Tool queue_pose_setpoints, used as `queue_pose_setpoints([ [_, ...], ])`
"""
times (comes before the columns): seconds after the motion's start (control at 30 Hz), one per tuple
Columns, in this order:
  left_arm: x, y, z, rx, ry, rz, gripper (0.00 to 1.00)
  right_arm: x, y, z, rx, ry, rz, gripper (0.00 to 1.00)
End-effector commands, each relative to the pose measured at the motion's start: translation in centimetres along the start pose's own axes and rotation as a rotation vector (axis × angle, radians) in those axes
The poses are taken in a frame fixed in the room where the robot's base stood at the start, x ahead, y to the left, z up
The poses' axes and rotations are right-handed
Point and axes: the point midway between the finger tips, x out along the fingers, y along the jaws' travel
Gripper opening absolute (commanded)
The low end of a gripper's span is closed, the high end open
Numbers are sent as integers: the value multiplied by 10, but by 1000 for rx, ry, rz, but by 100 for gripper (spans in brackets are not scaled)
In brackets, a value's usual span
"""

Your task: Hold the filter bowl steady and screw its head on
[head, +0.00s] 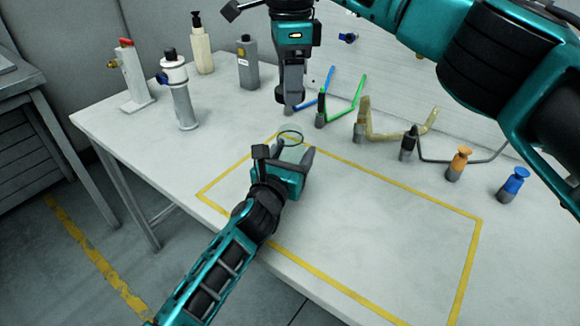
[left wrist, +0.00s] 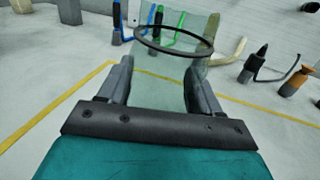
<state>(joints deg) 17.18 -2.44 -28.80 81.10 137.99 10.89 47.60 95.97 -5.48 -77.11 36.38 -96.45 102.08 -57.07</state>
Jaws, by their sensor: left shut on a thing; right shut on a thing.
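The clear filter bowl (head: 291,140), with a dark ring at its top, stands upright between the fingers of my left gripper (head: 294,158), which is shut on it. In the left wrist view the pale green, see-through bowl (left wrist: 163,70) shows between both fingers, its ring rim (left wrist: 174,41) uncovered. My right gripper (head: 290,98) points down, behind and above the bowl in the head view. It is shut on a small grey part mostly hidden by its fingers; I cannot tell whether that is the filter head. The grey part and the bowl are apart.
A blue bent piece (head: 318,88) ends close to the right fingertips in the picture. Green (head: 355,97), tan (head: 395,135) and black pieces stand along the back. Orange (head: 459,162) and blue-topped (head: 514,185) pieces stand right. Bottles and fittings stand left. The yellow-taped area (head: 440,207) is mostly clear.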

Motion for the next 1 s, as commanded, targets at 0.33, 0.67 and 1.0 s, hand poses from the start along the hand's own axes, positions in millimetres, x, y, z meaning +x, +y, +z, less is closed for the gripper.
queue_pose_setpoints([
  [0.33,0,0,0,1,1,0,9,4,0,0,0,0,1,27],
  [0.67,0,0,0,1,1,0,9,48,0,0,0,1,1,27],
  [1.0,0,0,-1,1,1,0,9,50,0,0,0,1,-1,27],
])
